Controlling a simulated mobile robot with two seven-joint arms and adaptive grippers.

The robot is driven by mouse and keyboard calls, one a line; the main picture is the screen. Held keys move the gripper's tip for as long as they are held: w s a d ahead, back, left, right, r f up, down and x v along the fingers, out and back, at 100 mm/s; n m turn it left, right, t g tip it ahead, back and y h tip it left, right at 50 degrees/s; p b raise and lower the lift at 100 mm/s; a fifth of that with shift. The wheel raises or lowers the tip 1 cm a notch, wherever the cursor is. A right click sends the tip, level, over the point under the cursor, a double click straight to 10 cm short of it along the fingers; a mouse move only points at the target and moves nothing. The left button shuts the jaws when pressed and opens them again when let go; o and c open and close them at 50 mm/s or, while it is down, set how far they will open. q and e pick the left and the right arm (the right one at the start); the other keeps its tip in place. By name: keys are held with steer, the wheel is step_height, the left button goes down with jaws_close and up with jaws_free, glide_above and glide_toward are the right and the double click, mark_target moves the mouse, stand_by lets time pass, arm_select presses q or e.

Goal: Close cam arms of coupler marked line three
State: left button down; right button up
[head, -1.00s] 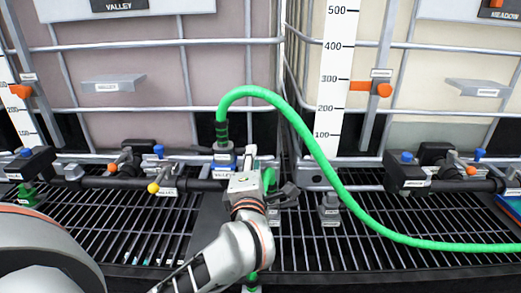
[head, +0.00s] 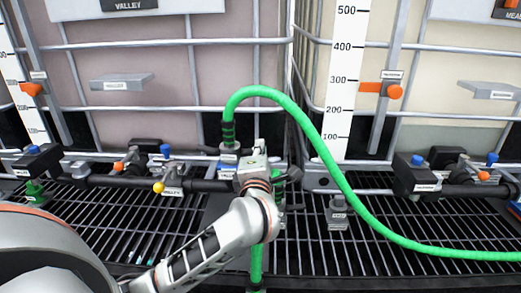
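A green hose (head: 318,148) arches down into a grey coupler (head: 229,150) at the centre of the head view, with a dark green-banded end. My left gripper (head: 283,178) is at the coupler's lower right, seen from behind. Its fingers are small and partly hidden, so I cannot tell whether they touch anything or are open. My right gripper is not in view.
A dark pipe with valves (head: 110,181) runs left of the coupler; another valve block (head: 416,173) stands at right. A grey fitting (head: 338,212) stands on the black grating (head: 400,215). Caged totes with orange-clamped gauges rise behind. A green hose (head: 256,262) hangs below my wrist.

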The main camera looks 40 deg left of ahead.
mark_target(248, 149)
arm_select(q)
steer(key=shift+s+a+r+n+p, duration=0.1)
steer(key=shift+r+n+p, duration=0.4)
steer(key=shift+n, duration=0.7)
steer(key=n, duration=0.2)
steer(key=r+n, duration=0.1)
steer(key=shift+s+a+r+n, duration=0.1)
steer(key=shift+s+a+n, duration=0.1)
steer(key=shift+a+n, duration=0.1)
steer(key=n, duration=0.2)
steer(key=a+r+n, duration=0.1)
steer(key=n, duration=0.1)
steer(key=s+n, duration=0.1)
steer(key=n, duration=0.1)
steer(key=shift+a+r, duration=0.15)
steer(key=shift+a, duration=0.25)
steer(key=c, duration=2.2)
jaws_free()
